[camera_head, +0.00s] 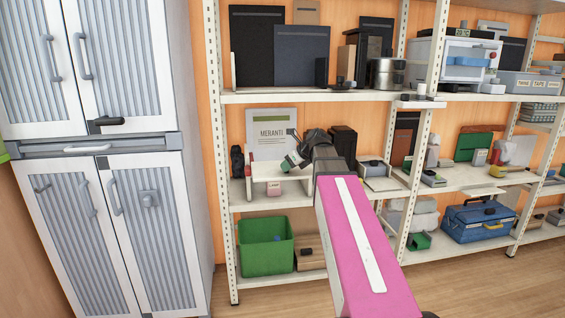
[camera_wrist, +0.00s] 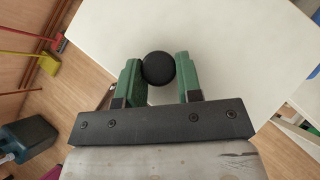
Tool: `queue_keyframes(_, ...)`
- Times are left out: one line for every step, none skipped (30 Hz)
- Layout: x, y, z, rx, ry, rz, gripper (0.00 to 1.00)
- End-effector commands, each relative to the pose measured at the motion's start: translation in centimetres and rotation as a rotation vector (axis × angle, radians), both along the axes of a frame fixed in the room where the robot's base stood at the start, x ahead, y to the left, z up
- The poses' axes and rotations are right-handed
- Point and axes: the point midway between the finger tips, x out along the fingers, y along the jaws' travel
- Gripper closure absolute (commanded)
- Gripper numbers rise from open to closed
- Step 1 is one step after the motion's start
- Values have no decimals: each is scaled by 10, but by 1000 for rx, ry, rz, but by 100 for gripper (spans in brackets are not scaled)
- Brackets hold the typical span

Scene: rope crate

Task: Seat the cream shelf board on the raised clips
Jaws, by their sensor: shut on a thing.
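My gripper (camera_wrist: 158,72) has green fingers, shut on a round black knob (camera_wrist: 158,68). The knob stands against the broad cream shelf board (camera_wrist: 225,50), which fills much of the wrist view. In the head view, the cream board (camera_head: 268,170) lies roughly level in the middle bay of the left rack, above the middle shelf. My gripper (camera_head: 291,160) reaches its right part from the right. A pale upright piece (camera_head: 248,186) stands at the board's left end. I cannot make out the clips, nor whether the board touches them.
A grey MERANTI panel (camera_head: 272,128) stands behind the board. A small pink block (camera_head: 274,188) sits below it. Dark items (camera_head: 343,140) stand to the right. A green bin (camera_head: 265,243) is on the bottom shelf. A white rack post (camera_head: 222,150) stands close on the left.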

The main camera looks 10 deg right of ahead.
Motion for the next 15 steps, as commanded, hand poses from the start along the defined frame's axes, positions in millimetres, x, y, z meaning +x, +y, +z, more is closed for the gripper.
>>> queue_keyframes(0, 0, 0, 1, -1, 0, 98)
queue_keyframes(0, 0, 0, 1, -2, -1, 98)
queue_keyframes(0, 0, 1, 1, -1, 0, 98)
queue_keyframes(0, 0, 1, 1, -1, 0, 98)
queue_keyframes(1, 0, 1, 1, -2, -1, 98)
queue_keyframes(1, 0, 1, 1, -1, 0, 98)
queue_keyframes(1, 0, 1, 1, -1, 0, 98)
queue_keyframes(2, 0, 1, 1, -1, 0, 98)
queue_keyframes(3, 0, 1, 1, -2, -1, 98)
queue_keyframes(4, 0, 1, 1, -1, 0, 98)
queue_keyframes(5, 0, 1, 1, -1, 0, 98)
queue_keyframes(6, 0, 1, 1, -1, 0, 98)
queue_keyframes(7, 0, 1, 1, -1, 0, 98)
queue_keyframes(8, 0, 1, 1, -2, -1, 98)
queue_keyframes(9, 0, 1, 1, -1, 0, 98)
